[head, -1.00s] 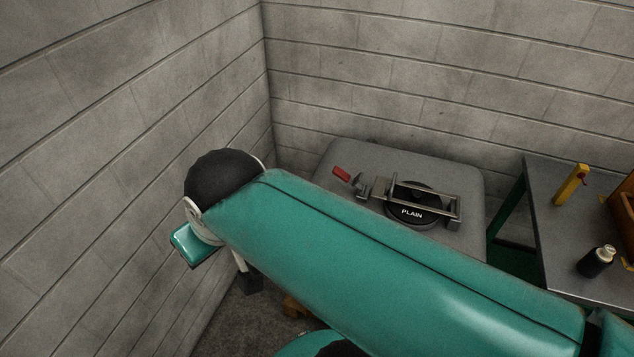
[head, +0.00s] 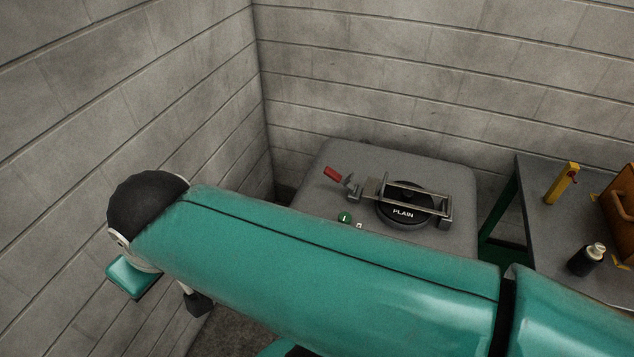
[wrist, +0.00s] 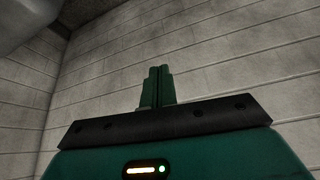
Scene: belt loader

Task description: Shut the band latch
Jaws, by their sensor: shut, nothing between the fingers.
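The band latch (head: 351,186) is on a grey rounded block (head: 318,190) in the head view, with its red-tipped lever (head: 332,173) sticking up and out to the left. A metal frame (head: 447,212) lies across a round black disc (head: 402,216) marked PLAIN, to the right of the lever. My gripper (wrist: 157,87) shows in the wrist view, its two green fingers together with nothing between them, against the bare block wall. The latch is not in the wrist view. In the head view my arm crosses in front of the grey block's near side.
A green button (head: 344,217) and a small white-marked part (head: 360,225) sit on the block's near side. At right a grey table (head: 540,219) holds a yellow upright piece (head: 563,183), a black bottle (head: 582,262) and a wooden box (head: 619,215). Walls close in the left and back.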

